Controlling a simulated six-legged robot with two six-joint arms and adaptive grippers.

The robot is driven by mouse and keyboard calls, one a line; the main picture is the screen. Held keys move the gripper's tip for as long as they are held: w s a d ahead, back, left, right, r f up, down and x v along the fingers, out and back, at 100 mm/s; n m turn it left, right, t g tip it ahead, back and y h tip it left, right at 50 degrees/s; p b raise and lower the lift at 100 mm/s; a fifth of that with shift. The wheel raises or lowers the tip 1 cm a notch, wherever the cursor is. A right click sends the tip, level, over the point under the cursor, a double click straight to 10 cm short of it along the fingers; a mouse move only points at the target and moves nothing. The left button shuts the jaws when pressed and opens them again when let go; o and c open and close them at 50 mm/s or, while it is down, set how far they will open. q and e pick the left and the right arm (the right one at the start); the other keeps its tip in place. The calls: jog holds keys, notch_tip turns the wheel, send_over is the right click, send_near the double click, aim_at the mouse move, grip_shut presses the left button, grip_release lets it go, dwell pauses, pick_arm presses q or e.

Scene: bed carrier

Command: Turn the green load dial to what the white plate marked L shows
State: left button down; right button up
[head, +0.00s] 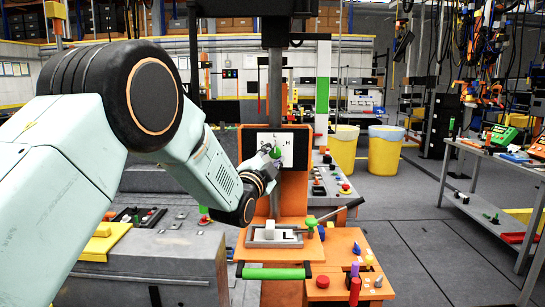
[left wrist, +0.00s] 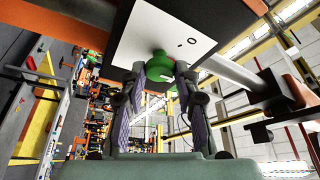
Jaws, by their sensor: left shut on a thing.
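The green dial (head: 276,152) sits on a white face panel (head: 290,140) on the upright orange stand. Dark marks show around it, with an H-like one on the right; the others are hard to read. My left gripper (head: 270,158) is shut on the dial. In the left wrist view the fingers of my left gripper (left wrist: 160,82) lie on both sides of the green dial (left wrist: 158,62), below the white panel (left wrist: 160,30) with a mark like a 0. I cannot tell which plate is the one marked L. My right gripper is out of view.
Below the dial, a grey tray (head: 254,243) holds a white block (head: 270,229). A black-handled lever (head: 340,210) juts right, a green bar handle (head: 273,273) runs in front, and coloured knobs stand on the orange ledge (head: 335,262). Open floor (head: 430,250) lies right.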

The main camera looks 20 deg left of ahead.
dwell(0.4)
pick_arm(q)
jog(key=c, duration=1)
grip_release()
jog(key=shift+d, duration=0.1)
jog(key=shift+s, duration=0.1)
jog(key=v, duration=1.1)
jog(key=shift+s, duration=0.4)
jog(key=shift+f, duration=0.1)
